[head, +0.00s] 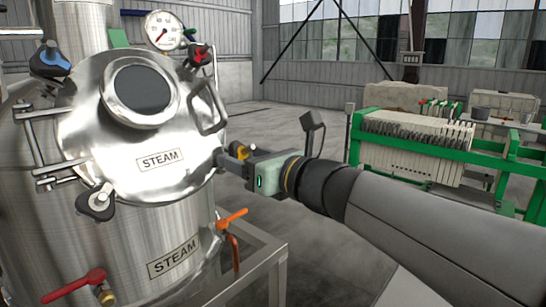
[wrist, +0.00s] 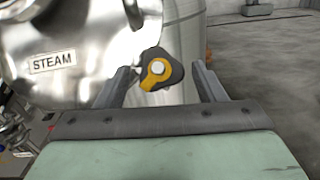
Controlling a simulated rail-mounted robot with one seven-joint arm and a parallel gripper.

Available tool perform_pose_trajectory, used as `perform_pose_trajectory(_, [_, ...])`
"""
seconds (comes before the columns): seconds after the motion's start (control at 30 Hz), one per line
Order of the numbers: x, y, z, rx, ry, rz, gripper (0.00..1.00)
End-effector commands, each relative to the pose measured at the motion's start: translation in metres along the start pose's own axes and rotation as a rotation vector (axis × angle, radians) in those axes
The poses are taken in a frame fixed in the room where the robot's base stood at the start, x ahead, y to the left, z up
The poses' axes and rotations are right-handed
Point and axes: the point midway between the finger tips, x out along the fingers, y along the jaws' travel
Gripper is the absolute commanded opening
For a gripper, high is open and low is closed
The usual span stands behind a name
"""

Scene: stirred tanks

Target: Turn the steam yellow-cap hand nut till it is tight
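The steam tank's round door (head: 140,130) is shut against its opening, with a STEAM label that also shows in the wrist view (wrist: 52,62). The yellow-cap hand nut (wrist: 157,70) is a dark lobed knob with a yellow piece and a pale centre, at the door's right edge. In the head view a bit of its yellow (head: 242,152) shows by my fingers; the rest is hidden. My gripper (wrist: 162,75) is open, one finger on each side of the nut, with a visible gap on both sides. My gripper also shows in the head view (head: 230,156).
Other hand nuts sit around the door: blue-cap (head: 50,60), red-cap (head: 199,57) and a grey-capped one (head: 97,202). A looped door handle (head: 211,108) stands out above my gripper. Red (head: 75,285) and orange (head: 232,218) valve levers are below. Floor at right is open before a green-framed press (head: 420,145).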

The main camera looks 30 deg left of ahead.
Motion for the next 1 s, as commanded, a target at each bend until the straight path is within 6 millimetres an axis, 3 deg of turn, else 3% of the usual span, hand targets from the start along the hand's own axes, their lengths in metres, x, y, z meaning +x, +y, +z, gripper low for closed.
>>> perform_pose_trajectory(0.03, [-0.0002,-0.0001,0.0001,0.000,0.000,0.000,0.50])
perform_pose_trajectory(0.13, [-0.0003,-0.0001,0.0001,0.000,0.000,0.000,0.22])
perform_pose_trajectory(0.17, [-0.0003,-0.0001,0.0001,0.000,0.000,0.000,0.19])
perform_pose_trajectory(0.57, [-0.0008,0.0006,-0.0001,0.049,-0.002,-0.032,0.19])
perform_pose_trajectory(1.0, [0.0000,0.0056,0.0029,0.341,-0.003,-0.215,0.19])
